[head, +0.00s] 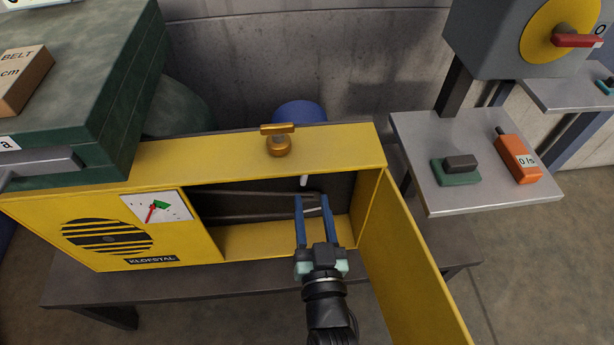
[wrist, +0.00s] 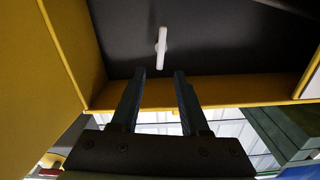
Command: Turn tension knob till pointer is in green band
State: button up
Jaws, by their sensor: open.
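A yellow machine housing (head: 250,158) stands on a dark bench, its front compartment open. A brass T-shaped knob (head: 278,140) sits on its top. A gauge (head: 172,207) on its front left has a red pointer (head: 151,213) and a green band (head: 161,205); the pointer lies close by the green, and I cannot tell whether it is inside. My gripper (head: 311,202) is open and empty at the compartment opening, below and apart from the brass knob. A small white handle (head: 304,181) is inside; in the wrist view the white handle (wrist: 161,48) is just beyond my open fingertips (wrist: 160,73).
The yellow door (head: 405,265) hangs open just right of my gripper. A green case (head: 85,95) stands at the left. A grey side table (head: 480,195) at the right holds an orange device (head: 518,158) and a green block (head: 456,170).

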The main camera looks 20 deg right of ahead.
aim_at(307, 178)
jog(key=b+x, duration=0.1)
jog(key=x, duration=0.5)
jog(key=shift+w, duration=0.4)
jog(key=shift+c, duration=0.2)
grip_shut()
jog(key=shift+f, duration=0.1)
